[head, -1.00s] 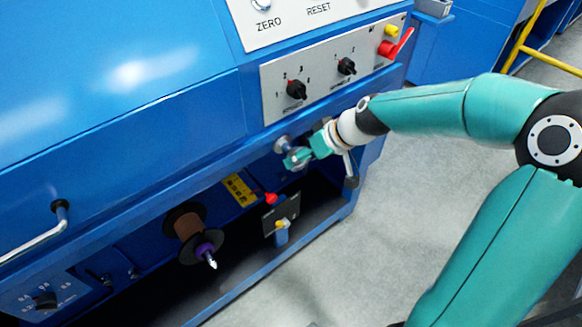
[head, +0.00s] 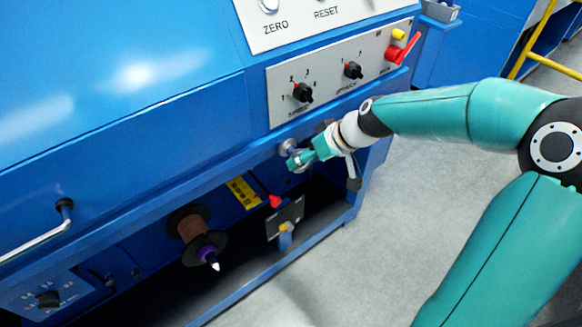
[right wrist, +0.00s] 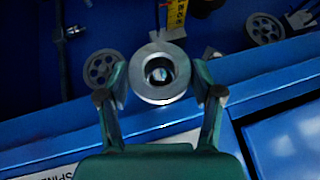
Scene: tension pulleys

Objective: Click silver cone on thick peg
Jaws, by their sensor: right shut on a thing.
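The silver cone (right wrist: 143,86) shows end-on in the right wrist view as a round metal ring with a dark hole. It sits between the two fingers of my right gripper (right wrist: 160,95), which is shut on it. In the head view, my right gripper (head: 299,160) is close to the blue machine front, just below a round silver fitting (head: 286,147). A small pale spot shows inside the cone's hole. I cannot tell whether it is the thick peg, or whether the cone is on a peg. My left gripper is not in view.
A brown spool (head: 189,226) with a purple, pale-tipped piece stands in the lower recess. The switch panel (head: 325,82) is above my right gripper. A red lever (head: 407,50) is at its right. Grey spoked pulleys (right wrist: 103,69) show in the wrist view. The floor at right is clear.

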